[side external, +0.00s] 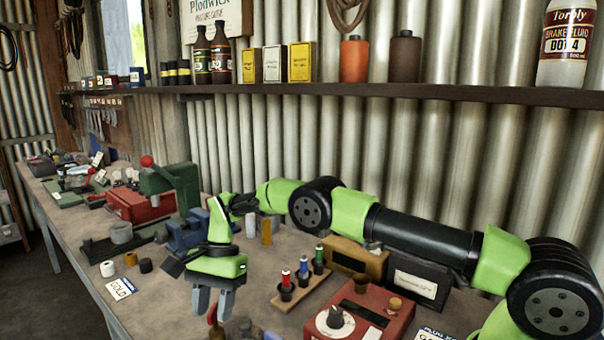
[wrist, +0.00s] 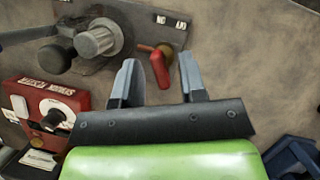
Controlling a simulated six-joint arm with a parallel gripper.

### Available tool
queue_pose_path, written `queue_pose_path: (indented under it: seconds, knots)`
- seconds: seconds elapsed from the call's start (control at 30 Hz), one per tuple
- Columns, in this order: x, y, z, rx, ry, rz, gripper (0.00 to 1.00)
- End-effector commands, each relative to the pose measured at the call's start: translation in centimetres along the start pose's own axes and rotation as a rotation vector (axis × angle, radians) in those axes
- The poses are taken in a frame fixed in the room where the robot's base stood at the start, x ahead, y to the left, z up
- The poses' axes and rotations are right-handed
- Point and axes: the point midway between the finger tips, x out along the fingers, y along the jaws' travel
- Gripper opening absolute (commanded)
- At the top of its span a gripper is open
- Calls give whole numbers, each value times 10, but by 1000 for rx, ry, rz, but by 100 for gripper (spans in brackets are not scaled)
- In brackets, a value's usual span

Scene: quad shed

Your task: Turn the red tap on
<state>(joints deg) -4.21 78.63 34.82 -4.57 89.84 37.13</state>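The red tap handle (wrist: 161,70) is a short red lever on a brass-coloured body (wrist: 163,50), at the right side of a grey plate. In the wrist view it shows between and just beyond the two fingertips. My gripper (wrist: 158,60) is open, with a clear gap on both sides of the lever. In the side view my gripper (side external: 212,303) points down over the front of the bench. There the red handle (side external: 216,332) shows only in part, below the fingers at the bottom edge. I see no contact.
A grey knob (wrist: 95,40) and a dark round knob (wrist: 54,58) stand left of the tap on the plate (wrist: 122,18). A red box with a dial (side external: 350,322) and a wooden rack of small coloured items (side external: 292,297) stand right of my gripper. Bare bench lies right of the tap.

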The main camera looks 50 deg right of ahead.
Motion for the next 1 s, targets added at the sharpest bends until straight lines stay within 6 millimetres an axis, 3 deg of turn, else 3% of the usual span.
queue_pose_path:
  seconds: [0.4, 0.87, 1.0]
  knots:
    - [-1, 3, 0, 389, 1, -160, 38]
    - [-100, 16, 2, 378, 1, -163, 38]
    - [-126, 25, 16, 291, 33, -192, 38]
